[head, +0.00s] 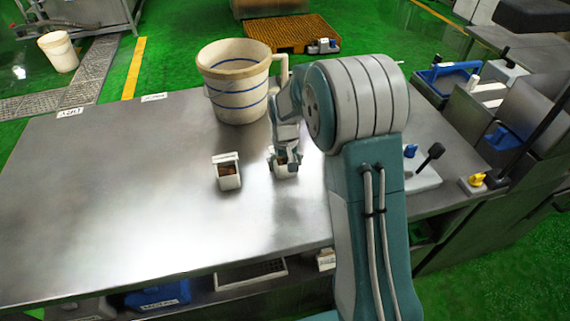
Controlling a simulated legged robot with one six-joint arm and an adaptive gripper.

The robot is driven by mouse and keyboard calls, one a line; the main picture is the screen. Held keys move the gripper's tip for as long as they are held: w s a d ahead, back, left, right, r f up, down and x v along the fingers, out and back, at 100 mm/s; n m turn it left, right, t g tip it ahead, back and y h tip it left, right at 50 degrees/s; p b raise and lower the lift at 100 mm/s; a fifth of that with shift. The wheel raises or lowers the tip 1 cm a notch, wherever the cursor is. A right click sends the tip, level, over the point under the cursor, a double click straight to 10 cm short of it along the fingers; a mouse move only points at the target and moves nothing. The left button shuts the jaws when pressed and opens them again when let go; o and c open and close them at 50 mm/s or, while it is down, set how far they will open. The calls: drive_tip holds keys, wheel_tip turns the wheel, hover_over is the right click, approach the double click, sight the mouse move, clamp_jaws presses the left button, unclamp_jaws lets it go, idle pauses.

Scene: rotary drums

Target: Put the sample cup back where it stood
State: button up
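The left cup (229,180) stands by itself. The right cup (285,172) is directly below my gripper (285,158), which reaches down from behind it. The fingers lie at both sides of this cup's rim. The view is too small to show whether they press on it or stand slightly apart. I cannot tell whether its base touches the table. The task's words do not show which cup is the sample cup.
A large white bucket (237,105) with blue stripes stands behind the cups. Small label cards (70,112) lie at the table's back edge. A black-knobbed device (425,175) is at the right, beyond my arm. The table's left half is clear.

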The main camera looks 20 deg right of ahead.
drive_tip(key=shift+r, duration=0.1)
drive_tip(key=s+r+t, duration=0.1)
drive_tip(key=s+r, duration=0.2)
drive_tip(key=r, duration=0.6)
drive_tip(key=s+r, duration=0.3)
drive_tip(key=r, duration=0.6)
drive_tip(key=s+r+t, duration=0.3)
drive_tip(key=s+t, duration=0.1)
drive_tip(key=s, duration=1.7)
drive_tip(key=shift+s+r+t, duration=0.15)
drive_tip(key=shift+s+t, duration=0.15)
